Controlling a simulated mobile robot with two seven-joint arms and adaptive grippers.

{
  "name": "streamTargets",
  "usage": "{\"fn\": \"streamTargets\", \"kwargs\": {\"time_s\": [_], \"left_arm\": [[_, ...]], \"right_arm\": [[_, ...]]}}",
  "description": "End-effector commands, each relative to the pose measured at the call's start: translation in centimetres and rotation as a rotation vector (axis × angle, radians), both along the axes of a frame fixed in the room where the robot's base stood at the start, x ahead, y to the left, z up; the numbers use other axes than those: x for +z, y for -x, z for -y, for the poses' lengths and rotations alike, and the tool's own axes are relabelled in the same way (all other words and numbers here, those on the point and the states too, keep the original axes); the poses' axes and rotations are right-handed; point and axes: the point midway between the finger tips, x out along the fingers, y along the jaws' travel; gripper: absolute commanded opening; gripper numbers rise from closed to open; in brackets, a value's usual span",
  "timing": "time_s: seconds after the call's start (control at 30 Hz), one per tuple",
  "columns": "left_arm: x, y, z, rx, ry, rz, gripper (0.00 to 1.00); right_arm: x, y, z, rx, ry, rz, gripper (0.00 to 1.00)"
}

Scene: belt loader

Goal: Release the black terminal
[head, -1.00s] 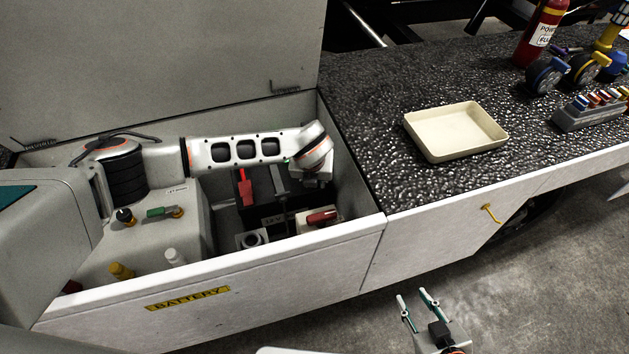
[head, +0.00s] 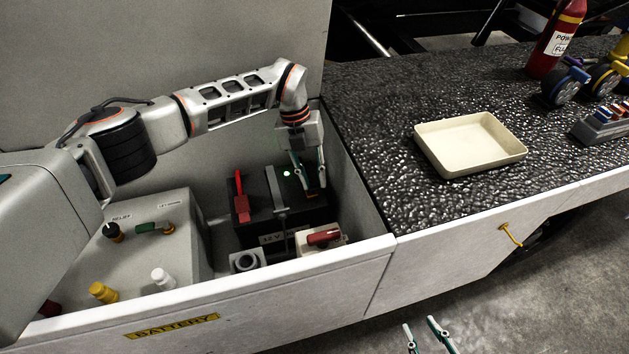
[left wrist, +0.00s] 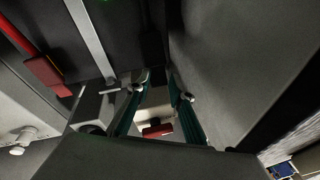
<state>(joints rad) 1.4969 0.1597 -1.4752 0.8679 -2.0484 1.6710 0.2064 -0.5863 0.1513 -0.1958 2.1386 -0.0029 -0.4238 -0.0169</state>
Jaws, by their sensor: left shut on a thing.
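The black battery (head: 270,226) sits in the open battery compartment, with a red terminal clamp (head: 241,203) on its left side. My left gripper (head: 311,190) points down at the battery's right end, its green fingers close together on the black terminal. In the left wrist view the fingertips (left wrist: 158,76) flank a dark piece (left wrist: 153,45), the black terminal; its outline is hard to make out against the dark battery. The red clamp (left wrist: 47,76) shows at the left there. My right gripper (head: 428,328) is open and empty over the floor, partly cut off.
A grey strap (head: 276,190) crosses the battery, and a red switch handle (head: 323,237) stands in front. A relief-valve block (head: 150,245) fills the compartment's left. A cream tray (head: 470,146) lies on the dark counter. The compartment's front wall (head: 290,280) and raised lid (head: 220,45) bound the space.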

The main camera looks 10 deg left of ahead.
Motion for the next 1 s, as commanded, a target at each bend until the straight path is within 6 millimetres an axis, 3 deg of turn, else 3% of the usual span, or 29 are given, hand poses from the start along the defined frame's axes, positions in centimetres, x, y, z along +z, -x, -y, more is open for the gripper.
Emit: {"fn": "streamTargets", "kwargs": {"time_s": [0.03,0.47,0.5,0.57,1.0], "left_arm": [[-0.71,0.13,-0.25,0.003,-0.003,-0.016,0.0],[-0.38,0.05,-0.32,0.001,0.0,-0.025,0.0],[-0.38,0.05,-0.33,0.001,0.0,-0.025,0.24],[-0.39,0.04,-0.33,0.002,0.0,-0.024,0.39],[0.03,0.04,-0.14,0.001,-0.001,-0.01,0.4]], "right_arm": [[-0.18,-0.04,-0.05,0.004,0.0,0.0,0.32],[0.18,0.01,-0.32,0.01,-0.003,0.004,0.32],[0.14,0.04,-0.33,0.009,-0.003,0.003,0.32],[0.07,0.08,-0.34,0.008,-0.004,0.001,0.32],[0.27,-0.01,-0.25,0.0,-0.004,0.002,0.32]]}}
